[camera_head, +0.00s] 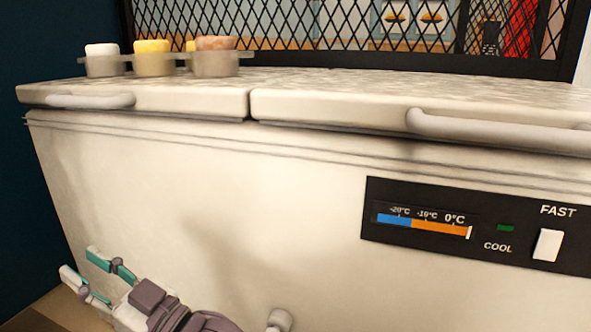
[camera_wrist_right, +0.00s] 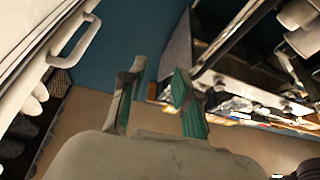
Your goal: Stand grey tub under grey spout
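I cannot make out a grey tub or a grey spout for certain in either view. My right gripper (camera_head: 80,263) is at the lower left of the head view, in front of the freezer's front panel. Its two green-padded fingers are apart, with nothing between them. The right wrist view also shows this gripper (camera_wrist_right: 160,72) open and empty. My left gripper is in neither view.
A white chest freezer (camera_head: 200,190) fills the head view, with two closed lids and handles. Grey holders (camera_head: 222,64) with white, yellow and brown contents stand at its back left. A black mesh screen (camera_head: 300,25) rises behind. Cluttered shelves (camera_wrist_right: 235,95) show right in the wrist view.

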